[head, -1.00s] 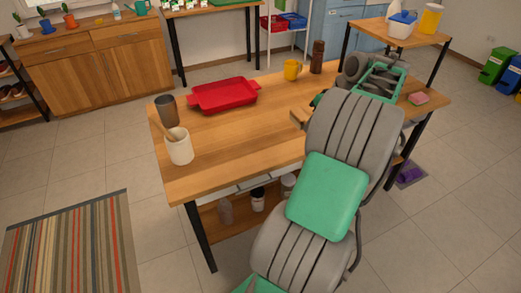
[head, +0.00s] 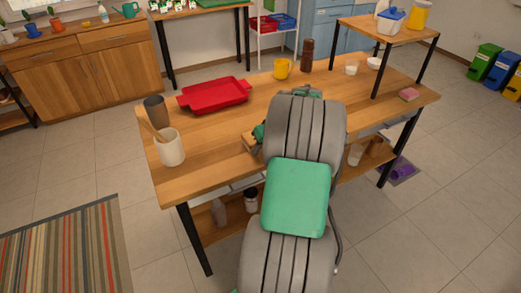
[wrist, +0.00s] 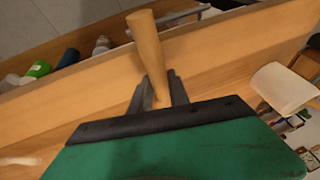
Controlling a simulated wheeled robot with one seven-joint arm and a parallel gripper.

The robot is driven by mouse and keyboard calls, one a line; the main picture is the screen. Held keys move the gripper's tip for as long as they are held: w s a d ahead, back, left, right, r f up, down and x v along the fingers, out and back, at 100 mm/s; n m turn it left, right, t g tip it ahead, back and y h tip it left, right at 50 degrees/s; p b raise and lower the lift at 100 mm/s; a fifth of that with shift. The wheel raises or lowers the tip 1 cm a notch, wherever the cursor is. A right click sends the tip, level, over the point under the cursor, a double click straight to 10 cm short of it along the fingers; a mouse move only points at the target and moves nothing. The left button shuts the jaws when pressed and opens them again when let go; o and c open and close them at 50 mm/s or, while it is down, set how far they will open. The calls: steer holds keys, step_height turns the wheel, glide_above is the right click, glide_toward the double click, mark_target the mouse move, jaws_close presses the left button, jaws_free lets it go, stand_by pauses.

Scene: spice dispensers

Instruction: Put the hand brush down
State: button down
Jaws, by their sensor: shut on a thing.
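The hand brush shows in the wrist view as a tapered wooden handle (wrist: 147,50), with its end up and slightly left. My gripper (wrist: 158,96) has its dark fingers closed around the lower part of this handle. The bristles cannot be made out. In the head view a small wooden part, likely of the brush (head: 249,141), shows at the left of my arm, near the table's front edge. My arm hides most of the gripper there. Whether the brush touches the wooden table (head: 205,135) cannot be told.
A red tray (head: 214,96), a grey cup (head: 155,110) and a cream crock (head: 170,148) with a wooden utensil stand on the left. A yellow mug (head: 282,68) and brown mill (head: 307,55) stand at the back. A pink sponge (head: 409,94) lies right. The right middle looks clear.

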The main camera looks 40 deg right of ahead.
steer(key=shift+f, duration=0.15)
steer(key=c, duration=1.2)
jaws_free()
steer(key=shift+c, duration=0.2)
